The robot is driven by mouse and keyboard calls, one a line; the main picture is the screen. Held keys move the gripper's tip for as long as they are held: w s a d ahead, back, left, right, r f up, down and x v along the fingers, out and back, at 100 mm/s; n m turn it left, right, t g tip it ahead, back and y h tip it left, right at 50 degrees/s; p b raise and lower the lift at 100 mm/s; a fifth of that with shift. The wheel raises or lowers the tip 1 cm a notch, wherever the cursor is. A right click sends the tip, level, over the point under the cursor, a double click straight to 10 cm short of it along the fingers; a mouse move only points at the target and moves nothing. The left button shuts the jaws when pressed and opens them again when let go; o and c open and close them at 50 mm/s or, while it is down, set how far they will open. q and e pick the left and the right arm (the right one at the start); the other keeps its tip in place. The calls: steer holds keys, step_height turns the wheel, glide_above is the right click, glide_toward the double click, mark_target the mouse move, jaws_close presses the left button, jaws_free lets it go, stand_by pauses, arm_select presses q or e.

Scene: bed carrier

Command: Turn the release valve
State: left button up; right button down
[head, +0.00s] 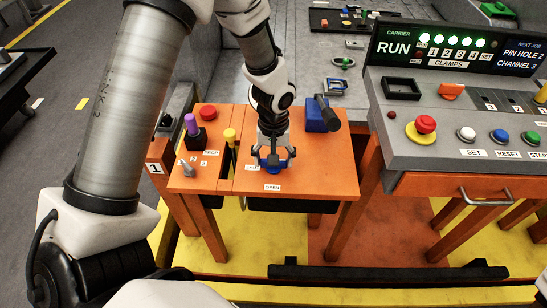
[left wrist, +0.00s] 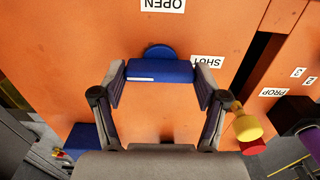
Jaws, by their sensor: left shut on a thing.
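The release valve has a blue handle (left wrist: 165,71) with a white stripe, over a round blue base on the orange panel. It also shows in the head view as a small blue part (head: 272,168) below my gripper. My left gripper (head: 272,158) points down at the panel, its fingers shut on the two ends of the handle in the left wrist view (left wrist: 160,84). The OPEN label (left wrist: 163,5) and the SHUT label (left wrist: 207,62) lie beside the valve. The fingers partly hide the valve in the head view. My right gripper is out of view.
A purple-topped lever (head: 191,125), a red button (head: 208,113), a yellow knob (head: 230,135) and a blue block with a black handle (head: 322,115) stand on the orange table near my gripper. A grey console (head: 450,120) with buttons and a RUN display stands to the right.

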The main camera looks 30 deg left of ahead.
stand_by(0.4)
arm_select(q)
steer(key=o, duration=1.2)
steer(key=shift+c, duration=0.2)
step_height(320, 180, up, 12)
